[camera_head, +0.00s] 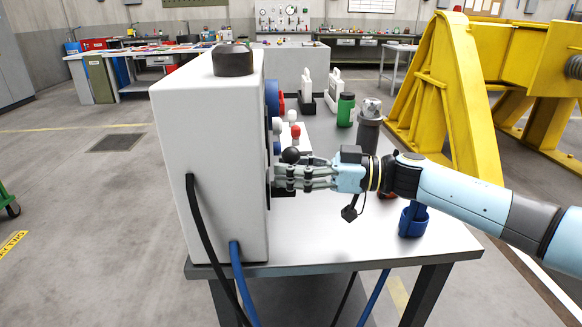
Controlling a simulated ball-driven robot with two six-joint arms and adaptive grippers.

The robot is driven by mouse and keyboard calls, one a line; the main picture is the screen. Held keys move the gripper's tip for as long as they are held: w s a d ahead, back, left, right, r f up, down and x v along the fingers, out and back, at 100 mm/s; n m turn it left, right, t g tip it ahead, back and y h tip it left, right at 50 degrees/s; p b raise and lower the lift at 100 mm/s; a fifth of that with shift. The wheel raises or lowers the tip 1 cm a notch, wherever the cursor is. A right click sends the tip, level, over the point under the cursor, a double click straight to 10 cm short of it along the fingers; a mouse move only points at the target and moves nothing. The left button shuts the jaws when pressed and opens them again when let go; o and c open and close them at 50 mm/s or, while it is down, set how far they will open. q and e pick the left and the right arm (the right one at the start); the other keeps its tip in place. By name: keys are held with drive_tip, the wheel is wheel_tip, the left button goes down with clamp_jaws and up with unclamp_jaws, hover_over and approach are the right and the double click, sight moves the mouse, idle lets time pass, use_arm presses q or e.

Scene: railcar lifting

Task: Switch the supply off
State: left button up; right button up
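The supply looks to be the tall white box (215,165) on the metal table, seen mostly from its side. Its control face points right and shows only edge-on. A black round knob (291,155) sticks out from that face, with blue, white and red parts higher up. My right gripper (280,177) reaches in from the right, its fingertips at the control face just below the black knob. The fingers look close together, but whether they hold or touch a control is hidden. The switch's position cannot be seen. My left gripper is not in view.
The metal table (340,250) also bears a green bottle (346,110), a grey cylinder (369,125), white containers (334,90) and a blue cup (413,220). Black and blue cables hang from the box. A large yellow frame (450,90) stands behind right.

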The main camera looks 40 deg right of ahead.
drive_tip(key=shift+c, duration=0.2)
drive_tip(key=c, duration=0.7)
drive_tip(key=shift+w+a+f, duration=0.1)
drive_tip(key=shift+w, duration=0.05)
